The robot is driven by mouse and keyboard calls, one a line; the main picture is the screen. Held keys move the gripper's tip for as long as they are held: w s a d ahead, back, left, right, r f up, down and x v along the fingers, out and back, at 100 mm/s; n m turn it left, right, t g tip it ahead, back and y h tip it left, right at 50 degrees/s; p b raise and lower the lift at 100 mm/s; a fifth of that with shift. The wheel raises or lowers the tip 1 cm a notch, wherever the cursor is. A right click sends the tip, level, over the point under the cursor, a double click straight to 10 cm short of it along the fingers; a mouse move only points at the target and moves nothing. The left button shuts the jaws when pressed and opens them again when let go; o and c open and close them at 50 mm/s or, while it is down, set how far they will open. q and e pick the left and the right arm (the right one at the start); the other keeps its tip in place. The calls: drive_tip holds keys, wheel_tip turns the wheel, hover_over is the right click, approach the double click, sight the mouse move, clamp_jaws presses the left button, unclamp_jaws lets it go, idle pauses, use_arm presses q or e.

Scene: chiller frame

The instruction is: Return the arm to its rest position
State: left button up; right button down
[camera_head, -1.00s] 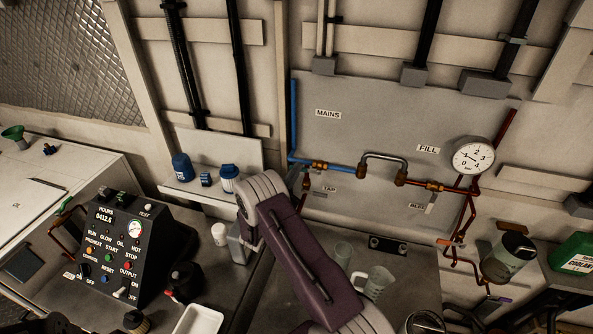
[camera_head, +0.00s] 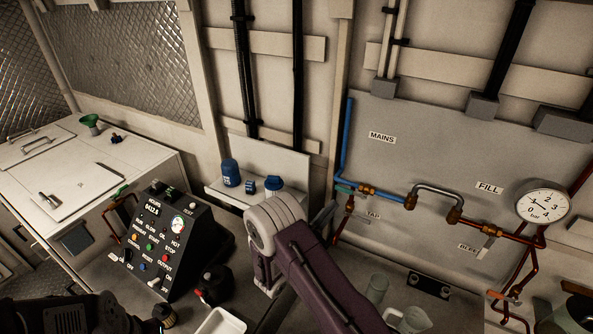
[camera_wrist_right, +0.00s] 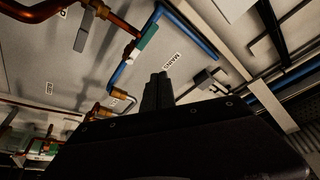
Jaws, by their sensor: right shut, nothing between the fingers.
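My right arm (camera_head: 315,285), with a purple link and a pale grey joint, rises from the bottom middle of the head view in front of the wall shelf and bench. In the right wrist view the dark fingers of my right gripper (camera_wrist_right: 157,88) are together, with nothing between them. They point toward the grey wall panel with its pipes. In the head view the gripper is mostly hidden behind the arm. My left gripper is not clearly seen; only dark parts show at the bottom left.
The grey panel (camera_head: 410,140) carries a blue pipe (camera_head: 345,145), copper pipes and a pressure gauge (camera_head: 543,206). A black control box (camera_head: 165,240) stands on the bench at left. The shelf (camera_head: 228,193) holds blue-capped containers.

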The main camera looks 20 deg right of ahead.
drive_tip(key=s+d+r+m+g+b, duration=0.2)
drive_tip(key=s+d+m+g+b, duration=0.4)
drive_tip(key=s+m+g+b, duration=0.3)
drive_tip(key=s+f+m+g+y+b, duration=0.2)
drive_tip(key=s+f+m+g+y, duration=0.4)
drive_tip(key=s+f+m, duration=0.45)
drive_tip(key=s+a+f+m+t+y+b, duration=0.1)
drive_tip(key=s+a+f+m+y, duration=0.3)
drive_tip(key=m, duration=0.3)
drive_tip(key=s+a+f+m+t+y, duration=0.1)
drive_tip(key=a+f+m+y, duration=0.3)
drive_tip(key=a+m, duration=0.25)
drive_tip(key=w+a+f+m+t+y, duration=0.1)
drive_tip(key=w+a+m+t+y, duration=0.1)
drive_tip(key=a+m, duration=0.3)
drive_tip(key=w+a+f+m+t+y, duration=0.1)
drive_tip(key=w+a+m+t+y, duration=0.2)
drive_tip(key=m, duration=1)
drive_tip(key=shift+w+a+f, duration=0.35)
drive_tip(key=shift+w+a, duration=0.5)
drive_tip(key=shift+w, duration=0.25)
